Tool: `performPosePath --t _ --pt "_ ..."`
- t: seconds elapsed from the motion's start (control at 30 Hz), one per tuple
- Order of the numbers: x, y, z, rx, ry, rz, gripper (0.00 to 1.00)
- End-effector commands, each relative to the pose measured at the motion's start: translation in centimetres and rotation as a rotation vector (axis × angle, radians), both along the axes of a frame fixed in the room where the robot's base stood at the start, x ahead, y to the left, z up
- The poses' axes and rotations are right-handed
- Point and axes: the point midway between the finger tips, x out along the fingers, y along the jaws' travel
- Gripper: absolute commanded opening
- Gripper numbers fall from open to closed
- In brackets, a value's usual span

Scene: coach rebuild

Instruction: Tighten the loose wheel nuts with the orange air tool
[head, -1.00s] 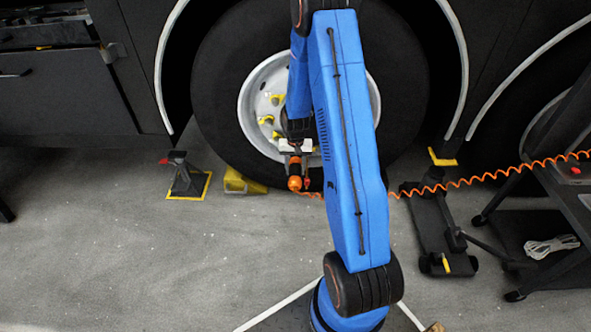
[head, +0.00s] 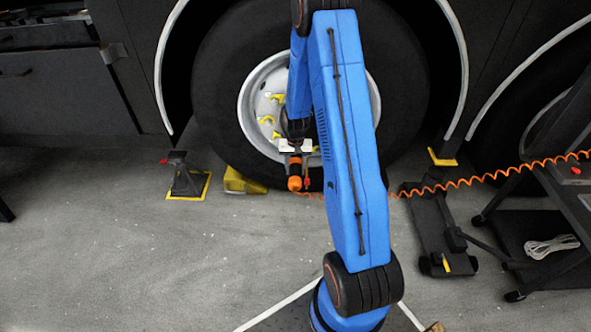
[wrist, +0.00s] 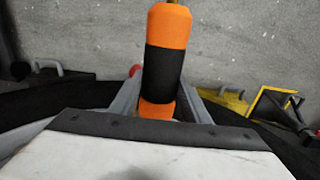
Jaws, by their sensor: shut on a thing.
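My gripper (head: 295,160) is shut on the orange and black air tool (head: 294,183) in front of the lower part of the wheel. In the wrist view the tool (wrist: 166,62) stands between my two fingers, its orange end toward the top. The wheel's pale rim (head: 251,97) carries several yellow-marked nuts (head: 266,120) on its left side. My blue arm hides the wheel's middle and right. Which nuts are loose, and whether the tool touches one, I cannot tell.
An orange coiled hose (head: 480,177) runs right to a dark cart (head: 570,185). A yellow chock (head: 243,182) and a jack stand (head: 185,178) sit left of the tool. A floor jack (head: 432,225) lies at right. The floor at front left is clear.

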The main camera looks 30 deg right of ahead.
Motion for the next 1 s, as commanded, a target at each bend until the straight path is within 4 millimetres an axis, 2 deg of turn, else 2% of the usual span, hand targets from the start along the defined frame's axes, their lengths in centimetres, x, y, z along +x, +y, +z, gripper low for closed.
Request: performPosePath --t 0.53,1.0 --pt "0.0 0.0 0.1 -0.001 -0.001 0.0 0.0" --pt "-1.6 1.2 0.1 -0.001 -0.001 0.001 0.0"
